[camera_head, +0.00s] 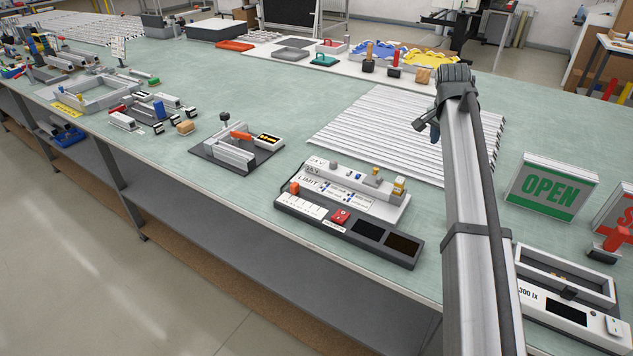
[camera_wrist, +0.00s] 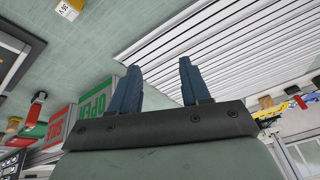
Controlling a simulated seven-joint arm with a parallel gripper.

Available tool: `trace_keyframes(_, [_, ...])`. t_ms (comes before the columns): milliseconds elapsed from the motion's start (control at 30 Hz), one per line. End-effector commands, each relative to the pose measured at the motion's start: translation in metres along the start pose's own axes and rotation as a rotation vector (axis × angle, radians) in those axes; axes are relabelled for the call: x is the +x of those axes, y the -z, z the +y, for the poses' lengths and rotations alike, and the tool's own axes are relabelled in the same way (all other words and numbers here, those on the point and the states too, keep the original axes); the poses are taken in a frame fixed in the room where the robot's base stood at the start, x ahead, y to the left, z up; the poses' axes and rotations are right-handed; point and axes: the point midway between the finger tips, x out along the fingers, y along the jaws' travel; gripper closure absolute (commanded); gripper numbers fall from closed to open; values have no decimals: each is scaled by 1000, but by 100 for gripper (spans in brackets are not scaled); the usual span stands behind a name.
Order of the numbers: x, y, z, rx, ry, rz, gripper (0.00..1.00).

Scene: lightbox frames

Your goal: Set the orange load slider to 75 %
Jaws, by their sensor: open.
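The orange load slider (camera_head: 294,187) is a small orange knob at the left end of a white scale strip (camera_head: 306,207) on a dark console (camera_head: 345,238) near the table's front edge. The scale's marks are too small to read. A red button (camera_head: 340,215) and two dark displays (camera_head: 383,234) sit to its right. My gripper (camera_head: 430,128) is above the table, to the right of and beyond the console, apart from it. In the wrist view, my gripper (camera_wrist: 158,76) shows two blue fingers spread apart with nothing between them. The slider is not identifiable there.
A raised white panel marked LIMIT (camera_head: 345,190) stands right behind the console. A grey fixture (camera_head: 235,148) is to its left. White slatted panel (camera_head: 385,125) lies behind. The OPEN sign (camera_head: 550,187) and a 300 lx box (camera_head: 560,300) stand at right.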

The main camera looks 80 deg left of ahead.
Motion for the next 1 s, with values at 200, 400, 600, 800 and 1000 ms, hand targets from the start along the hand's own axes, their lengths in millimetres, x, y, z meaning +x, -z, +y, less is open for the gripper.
trace_keyframes(200, [-21,-98,-99,-129,4,-127,53])
trace_keyframes(400, [-46,-195,-170,-250,-7,-235,53])
trace_keyframes(600, [-70,-274,-215,-348,-24,-317,53])
trace_keyframes(800, [-81,-311,-232,-394,-35,-353,53])
trace_keyframes(1000, [-72,-320,-232,-399,-38,-359,53])
